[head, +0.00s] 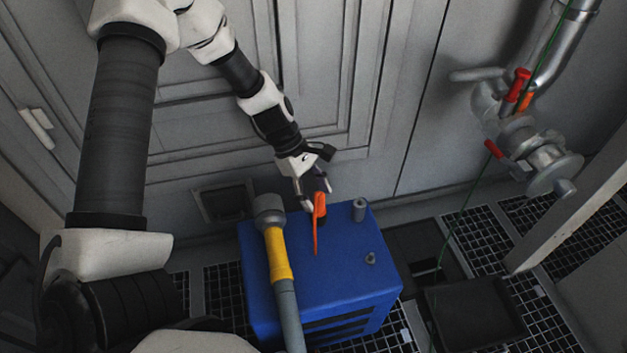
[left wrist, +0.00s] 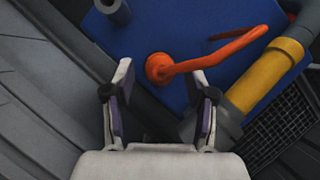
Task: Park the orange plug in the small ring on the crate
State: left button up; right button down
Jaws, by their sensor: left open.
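The orange plug (head: 320,204) is at the back edge of the blue crate (head: 345,265), with an orange strap trailing forward over the crate top. In the left wrist view the plug (left wrist: 159,68) shows as a round orange head with the strap bending right. My left gripper (head: 316,195) is open just over the plug; in the wrist view its fingers (left wrist: 161,100) are apart, with the plug just beyond the tips and not held. A small grey ring (head: 370,258) sits on the crate's right side. A taller grey tube (head: 359,208) stands behind it.
A grey hose with a yellow band (head: 278,255) lies over the crate's left side. A pipe with a valve (head: 530,150), red handles and a green line is at the right. A dark box (head: 475,312) stands on the floor grating right of the crate.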

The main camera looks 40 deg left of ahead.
pick_arm(q)
jog(key=v, duration=1.2)
